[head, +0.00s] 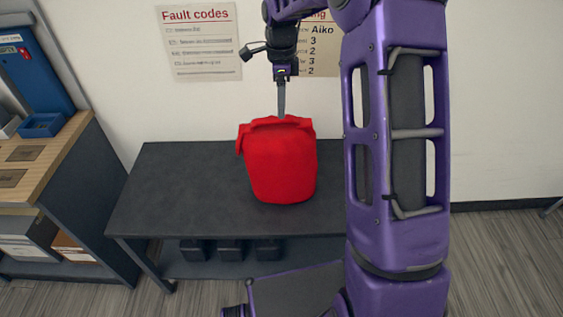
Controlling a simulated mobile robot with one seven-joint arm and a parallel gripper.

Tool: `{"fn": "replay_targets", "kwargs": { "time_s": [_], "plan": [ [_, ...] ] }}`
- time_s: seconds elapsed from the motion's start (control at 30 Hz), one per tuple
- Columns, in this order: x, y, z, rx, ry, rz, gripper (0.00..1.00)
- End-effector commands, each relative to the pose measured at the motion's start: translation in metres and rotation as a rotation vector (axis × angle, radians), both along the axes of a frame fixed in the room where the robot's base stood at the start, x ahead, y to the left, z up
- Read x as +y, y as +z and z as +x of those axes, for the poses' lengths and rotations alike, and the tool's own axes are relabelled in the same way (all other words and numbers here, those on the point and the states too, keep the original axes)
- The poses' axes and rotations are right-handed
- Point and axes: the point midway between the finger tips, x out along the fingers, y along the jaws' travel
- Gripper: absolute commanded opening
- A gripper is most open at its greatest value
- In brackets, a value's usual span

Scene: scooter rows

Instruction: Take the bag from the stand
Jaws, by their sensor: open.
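A red bag (281,165) with a folded-over top stands upright on a dark grey stand (165,195) that looks like a low table. My gripper (281,112) is above the bag and points down. A long grey finger reaches to the bag's folded top edge. I cannot tell whether it touches the bag or hangs just behind or in front of it. The fingers overlap in this view, so the gap between them is hidden. The bag rests on the stand's top.
Several dark blocks (231,250) sit on the stand's lower shelf. A wooden-topped cabinet (70,150) with a blue tray (42,125) is at the left. A fault codes sheet (199,42) hangs on the wall behind. The stand's left part is clear. My purple arm covers its right part.

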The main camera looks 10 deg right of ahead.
Motion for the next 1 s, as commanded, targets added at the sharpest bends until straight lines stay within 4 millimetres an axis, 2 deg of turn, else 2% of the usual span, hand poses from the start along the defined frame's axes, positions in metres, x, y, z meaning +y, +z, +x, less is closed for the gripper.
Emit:
{"fn": "replay_targets", "kwargs": {
  "time_s": [0.03, 0.2, 0.53, 0.87, 1.0],
  "plan": [
    [-0.001, -0.011, -0.002, 0.003, 0.000, 0.001, 0.62],
    [-0.001, -0.034, -0.002, 0.002, 0.000, -0.001, 0.62],
    [-0.001, -0.040, -0.002, 0.000, 0.000, -0.001, 0.61],
    [-0.001, -0.040, -0.002, 0.000, 0.000, -0.001, 0.01],
    [-0.001, -0.039, -0.002, -0.001, 0.000, -0.001, 0.00]
  ]
}}
